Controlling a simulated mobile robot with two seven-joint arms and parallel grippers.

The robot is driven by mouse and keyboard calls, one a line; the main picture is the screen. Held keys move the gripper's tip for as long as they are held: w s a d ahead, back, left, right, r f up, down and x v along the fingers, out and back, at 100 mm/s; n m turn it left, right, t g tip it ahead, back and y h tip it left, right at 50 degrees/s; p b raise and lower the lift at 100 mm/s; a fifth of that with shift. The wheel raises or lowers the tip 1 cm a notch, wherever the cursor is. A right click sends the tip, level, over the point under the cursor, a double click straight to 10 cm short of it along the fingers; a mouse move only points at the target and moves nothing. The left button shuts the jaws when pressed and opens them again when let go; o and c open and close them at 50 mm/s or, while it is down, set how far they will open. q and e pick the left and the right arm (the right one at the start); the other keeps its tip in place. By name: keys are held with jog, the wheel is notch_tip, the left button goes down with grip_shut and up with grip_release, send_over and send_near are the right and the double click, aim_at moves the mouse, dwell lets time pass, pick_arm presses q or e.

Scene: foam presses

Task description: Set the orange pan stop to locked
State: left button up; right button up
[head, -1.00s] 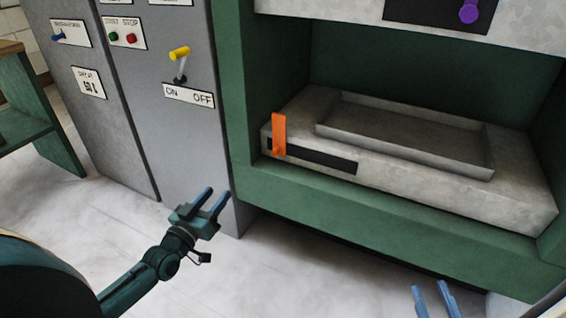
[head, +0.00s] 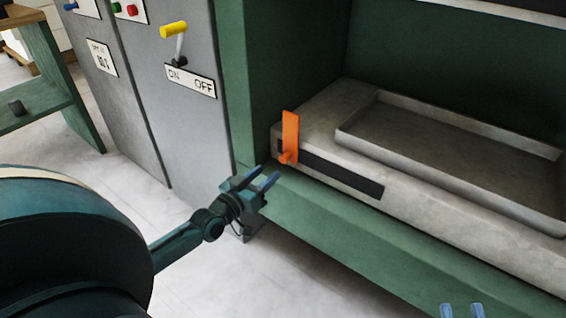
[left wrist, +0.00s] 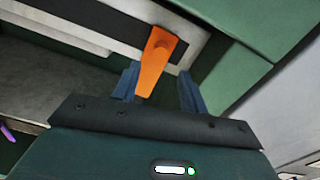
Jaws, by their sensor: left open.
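The orange pan stop (head: 290,135) is a flat lever standing upright at the left end of a dark slot (head: 340,178) on the front of the grey press bed. My left gripper (head: 269,177) is open and empty, just below and left of the stop. In the left wrist view the orange stop (left wrist: 156,62) shows ahead, between the two blue fingers (left wrist: 160,88) in the picture; I cannot see contact. My right gripper (head: 462,311) shows only its two fingertips, set apart, at the bottom edge of the head view.
A shallow grey pan (head: 450,150) lies on the press bed. The green press frame (head: 370,235) runs below the bed and rises at its left. A grey cabinet with a yellow-handled switch (head: 174,30) stands left. A green shelf (head: 45,110) is further left.

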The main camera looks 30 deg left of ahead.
aim_at(282, 160)
pick_arm(q)
jog(key=w, duration=0.2)
jog(key=w+b, duration=0.1)
jog(key=w, duration=0.2)
jog(key=w+b, duration=0.1)
jog(key=w, duration=0.2)
jog(key=shift+d, duration=0.3)
grip_shut()
